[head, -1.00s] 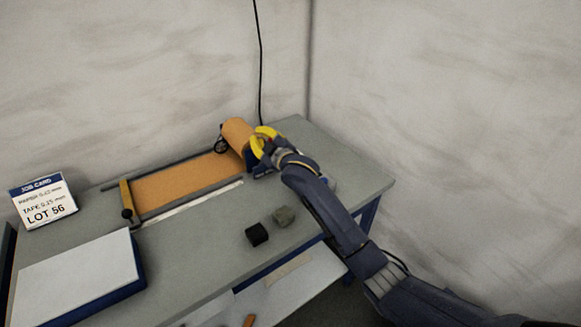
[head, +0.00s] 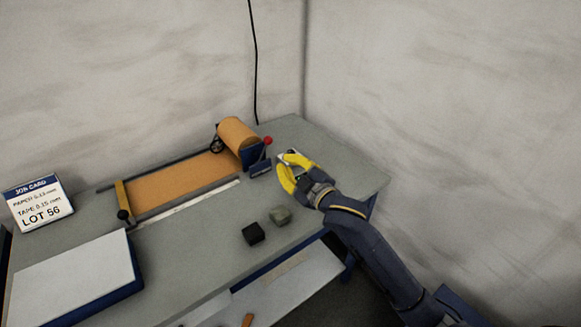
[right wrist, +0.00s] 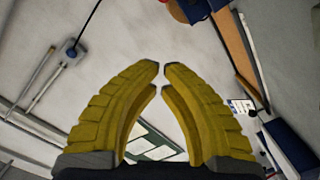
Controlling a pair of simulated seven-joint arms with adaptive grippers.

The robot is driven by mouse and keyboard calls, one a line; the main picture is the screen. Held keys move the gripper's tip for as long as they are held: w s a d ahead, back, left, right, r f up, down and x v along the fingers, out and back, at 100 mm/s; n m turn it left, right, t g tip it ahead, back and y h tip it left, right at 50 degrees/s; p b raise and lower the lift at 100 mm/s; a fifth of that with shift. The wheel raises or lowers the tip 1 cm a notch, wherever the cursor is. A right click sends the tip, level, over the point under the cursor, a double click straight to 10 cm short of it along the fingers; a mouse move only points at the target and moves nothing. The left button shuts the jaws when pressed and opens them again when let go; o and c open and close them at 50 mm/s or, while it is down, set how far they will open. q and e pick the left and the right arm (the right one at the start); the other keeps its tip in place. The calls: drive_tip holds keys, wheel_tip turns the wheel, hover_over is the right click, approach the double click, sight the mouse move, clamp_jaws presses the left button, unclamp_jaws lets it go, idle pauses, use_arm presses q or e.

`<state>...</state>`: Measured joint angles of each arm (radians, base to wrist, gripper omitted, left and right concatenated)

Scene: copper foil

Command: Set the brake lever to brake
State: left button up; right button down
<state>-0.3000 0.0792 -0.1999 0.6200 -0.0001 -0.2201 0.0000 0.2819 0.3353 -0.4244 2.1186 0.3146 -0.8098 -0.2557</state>
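The brake lever shows as a red ball knob (head: 267,140) above a blue bracket (head: 256,155) at the right end of the copper foil roll (head: 237,134). My right gripper (head: 284,160), with yellow ribbed fingers, is to the right of the bracket, apart from the knob and empty. In the right wrist view its fingertips (right wrist: 161,68) are nearly together, with a thin gap and nothing held. A bit of red shows at that view's top edge. The lever's shaft is too small to make out. My left gripper is not in view.
Copper foil (head: 178,183) runs left from the roll to a yellow bar (head: 124,200). A black block (head: 253,233) and a grey-green block (head: 280,215) lie in front. A job card (head: 40,202) and a white-topped blue box (head: 75,272) are left. The bench's right end is clear.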

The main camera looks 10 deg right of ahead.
drive_tip(key=shift+v, duration=0.75)
